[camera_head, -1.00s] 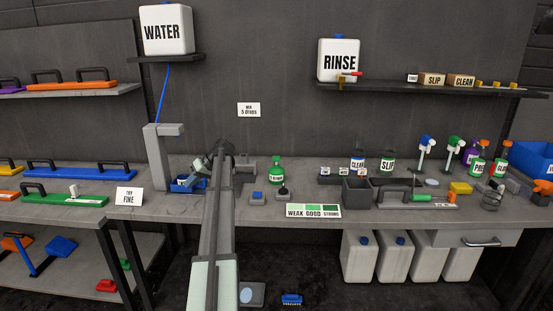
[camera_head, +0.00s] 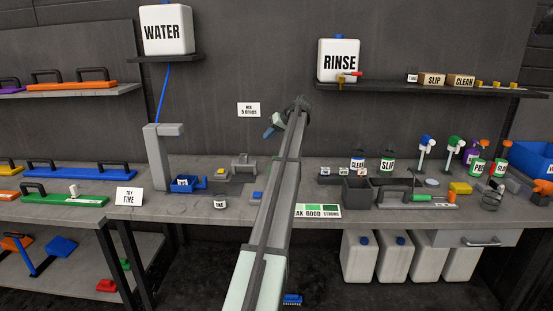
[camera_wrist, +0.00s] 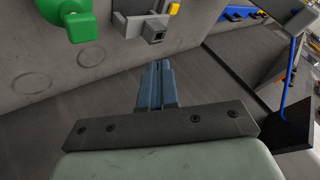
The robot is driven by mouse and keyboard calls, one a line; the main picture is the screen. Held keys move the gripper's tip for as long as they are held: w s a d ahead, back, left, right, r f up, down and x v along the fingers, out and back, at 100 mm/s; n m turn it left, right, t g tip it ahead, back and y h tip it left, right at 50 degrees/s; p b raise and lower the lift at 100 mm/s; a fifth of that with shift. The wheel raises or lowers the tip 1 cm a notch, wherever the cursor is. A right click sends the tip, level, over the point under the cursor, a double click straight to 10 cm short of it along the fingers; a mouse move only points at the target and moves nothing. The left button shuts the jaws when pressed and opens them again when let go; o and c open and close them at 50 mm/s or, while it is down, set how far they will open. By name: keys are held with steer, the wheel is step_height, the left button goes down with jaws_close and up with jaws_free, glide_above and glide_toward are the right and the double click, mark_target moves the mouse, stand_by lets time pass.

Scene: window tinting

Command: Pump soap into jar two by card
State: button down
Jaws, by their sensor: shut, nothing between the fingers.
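My gripper (camera_head: 271,131) is raised in front of the back wall, right of the white card (camera_head: 249,109). In the wrist view its blue fingers (camera_wrist: 156,66) are together and empty. The card's small print seems to read a mix of 5. A small labelled jar (camera_head: 220,204) stands near the bench's front edge; its label is hard to read. Another small labelled piece (camera_head: 183,183) is at the blue tray (camera_head: 200,183). White pump heads with a blue top (camera_head: 427,140) and a green top (camera_head: 455,144) stand at the right. Containers marked SLIP (camera_head: 388,165) and CLEAN (camera_head: 357,164) stand nearby.
A grey bracket (camera_head: 244,162) stands behind the jar. A green item (camera_wrist: 80,25) shows in the wrist view. The WEAK-GOOD-STRONG strip (camera_head: 322,211) is partly behind my arm. WATER (camera_head: 166,30) and RINSE (camera_head: 338,61) tanks sit on shelves.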

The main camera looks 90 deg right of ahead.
steer(key=shift+h, duration=0.3)
steer(key=s, duration=0.1)
steer(key=s+d+r, duration=0.1)
steer(key=s, duration=0.2)
steer(key=shift+d+r, duration=0.2)
steer(key=shift+r, duration=0.2)
steer(key=shift+f, duration=0.15)
steer(key=shift+f, duration=4.25)
steer(key=shift+f, duration=0.15)
steer(key=shift+f, duration=0.3)
steer(key=shift+f, duration=0.9)
steer(key=shift+r, duration=1.3)
